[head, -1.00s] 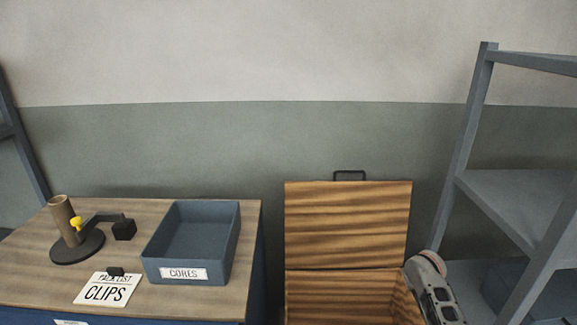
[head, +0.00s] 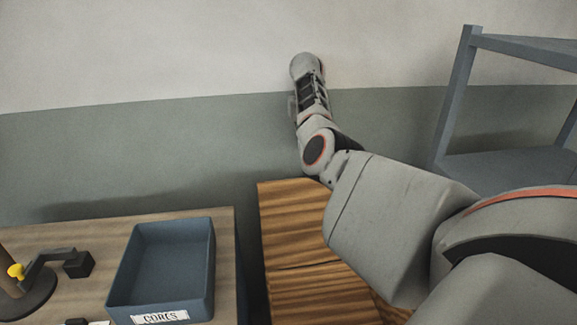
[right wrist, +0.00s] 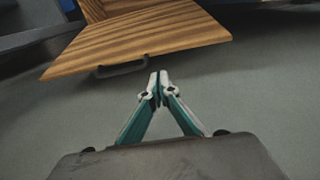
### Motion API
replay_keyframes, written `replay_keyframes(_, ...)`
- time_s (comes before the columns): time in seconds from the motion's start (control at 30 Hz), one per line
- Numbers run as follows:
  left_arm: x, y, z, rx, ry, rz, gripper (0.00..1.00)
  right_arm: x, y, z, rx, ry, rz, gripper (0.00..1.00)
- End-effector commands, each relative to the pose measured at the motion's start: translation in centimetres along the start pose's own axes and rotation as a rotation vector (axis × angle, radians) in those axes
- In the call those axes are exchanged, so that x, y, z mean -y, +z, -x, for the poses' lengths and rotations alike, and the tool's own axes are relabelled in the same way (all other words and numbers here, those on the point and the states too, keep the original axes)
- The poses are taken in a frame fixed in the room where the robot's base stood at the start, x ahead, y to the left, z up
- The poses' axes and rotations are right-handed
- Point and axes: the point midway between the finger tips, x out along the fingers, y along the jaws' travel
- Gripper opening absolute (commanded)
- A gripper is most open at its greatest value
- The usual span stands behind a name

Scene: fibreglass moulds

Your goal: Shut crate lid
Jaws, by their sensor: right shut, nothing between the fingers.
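The wooden crate lid (head: 288,220) stands open and upright in the head view, with my right arm across its right part. The crate body (head: 318,295) below it is largely hidden by that arm. In the right wrist view the lid (right wrist: 145,42) shows with its dark handle (right wrist: 122,68) on the near edge. My right gripper (right wrist: 158,76) is shut and empty, its fingertips just right of the handle, with no clear contact. In the head view this gripper is hidden at the arm's far end, above the lid's top edge. My left gripper is out of view.
A workbench (head: 205,290) stands left of the crate, with a blue bin marked CORES (head: 208,265) and a black clamp stand (head: 35,290) on it. A grey shelf rack (head: 455,95) stands at the right. Behind is a plain wall.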

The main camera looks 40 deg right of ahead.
Motion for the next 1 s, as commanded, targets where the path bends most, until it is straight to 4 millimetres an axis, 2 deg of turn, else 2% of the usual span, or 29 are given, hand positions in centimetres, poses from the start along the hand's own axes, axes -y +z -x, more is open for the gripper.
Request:
replay_keyframes(0.17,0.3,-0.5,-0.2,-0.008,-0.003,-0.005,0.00,0.1,0.1,-0.9,0.006,-0.004,0.002,0.00)
replay_keyframes(0.5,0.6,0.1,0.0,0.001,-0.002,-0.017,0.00,0.1,0.1,-6.6,0.005,-0.003,0.003,0.00)
replay_keyframes(0.63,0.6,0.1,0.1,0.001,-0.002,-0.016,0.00,0.1,0.1,-8.3,0.004,-0.004,0.002,0.00)
replay_keyframes(0.8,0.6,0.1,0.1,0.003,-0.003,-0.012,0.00,0.2,0.0,-9.5,0.002,-0.005,0.003,0.00)
replay_keyframes(1.0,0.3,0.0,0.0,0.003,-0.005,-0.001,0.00,0.2,0.0,-9.7,0.001,-0.005,0.003,0.00)
